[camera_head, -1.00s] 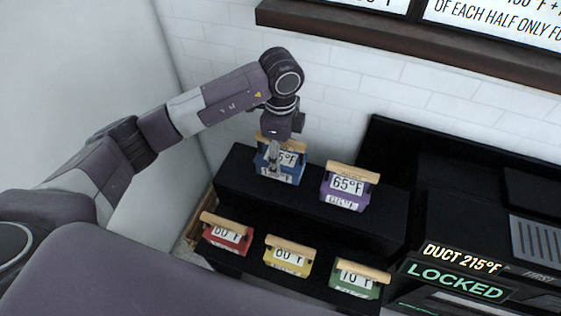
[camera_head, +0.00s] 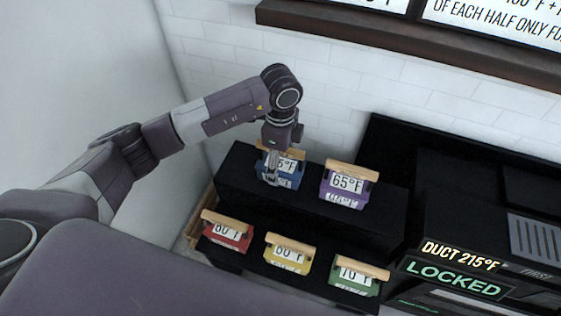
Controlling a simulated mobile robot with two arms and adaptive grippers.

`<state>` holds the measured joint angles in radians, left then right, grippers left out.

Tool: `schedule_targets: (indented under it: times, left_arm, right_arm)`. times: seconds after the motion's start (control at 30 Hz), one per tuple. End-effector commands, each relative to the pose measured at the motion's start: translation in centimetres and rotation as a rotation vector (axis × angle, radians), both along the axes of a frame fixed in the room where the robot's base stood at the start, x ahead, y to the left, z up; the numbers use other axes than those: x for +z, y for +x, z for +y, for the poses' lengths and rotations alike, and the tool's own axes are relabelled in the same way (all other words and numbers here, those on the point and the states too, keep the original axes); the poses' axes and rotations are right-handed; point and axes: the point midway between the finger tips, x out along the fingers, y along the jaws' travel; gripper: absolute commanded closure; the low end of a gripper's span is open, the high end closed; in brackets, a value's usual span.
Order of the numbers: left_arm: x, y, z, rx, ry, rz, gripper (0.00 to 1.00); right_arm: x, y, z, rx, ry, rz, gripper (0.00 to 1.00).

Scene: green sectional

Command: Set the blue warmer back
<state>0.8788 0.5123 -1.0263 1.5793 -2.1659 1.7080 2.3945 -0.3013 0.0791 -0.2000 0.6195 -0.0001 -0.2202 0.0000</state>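The blue warmer (camera_head: 289,180) stands on the upper black shelf at the left, with a wooden handle on top and a white label ending in "5°F". My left gripper (camera_head: 271,180) points down in front of it and covers part of its label and handle. Whether the fingers are closed on the handle, or touch it, I cannot tell. My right gripper is not in view.
A purple warmer (camera_head: 345,187) marked 65°F stands to the right on the upper shelf (camera_head: 237,180). Red (camera_head: 226,233), yellow (camera_head: 289,255) and green (camera_head: 357,277) warmers line the lower step. A black machine (camera_head: 465,270) reading "LOCKED" stands at right. A white wall is behind.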

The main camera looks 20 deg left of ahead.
Motion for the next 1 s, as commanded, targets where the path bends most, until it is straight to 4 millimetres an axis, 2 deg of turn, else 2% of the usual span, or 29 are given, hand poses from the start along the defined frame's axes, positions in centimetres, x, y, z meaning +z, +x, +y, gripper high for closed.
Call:
schedule_targets:
  times: [0.17,0.27,0.7,0.83,1.0]
  left_arm:
    - [0.4,0.0,0.0,0.0,0.0,0.0,0.32]
    - [1.2,0.1,-0.1,-0.001,-0.003,-0.004,0.32]
    - [9.9,0.1,-0.1,-0.002,-0.001,-0.005,0.32]
    - [11.5,0.1,0.0,0.0,-0.001,-0.003,0.32]
    - [12.3,0.0,0.0,0.0,-0.001,-0.001,0.32]
  right_arm:
    - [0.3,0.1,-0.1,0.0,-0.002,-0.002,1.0]
    - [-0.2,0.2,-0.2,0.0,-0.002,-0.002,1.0]
    - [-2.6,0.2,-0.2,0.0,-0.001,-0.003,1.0]
    - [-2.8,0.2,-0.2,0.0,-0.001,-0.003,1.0]
    - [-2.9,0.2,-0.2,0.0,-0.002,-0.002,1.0]
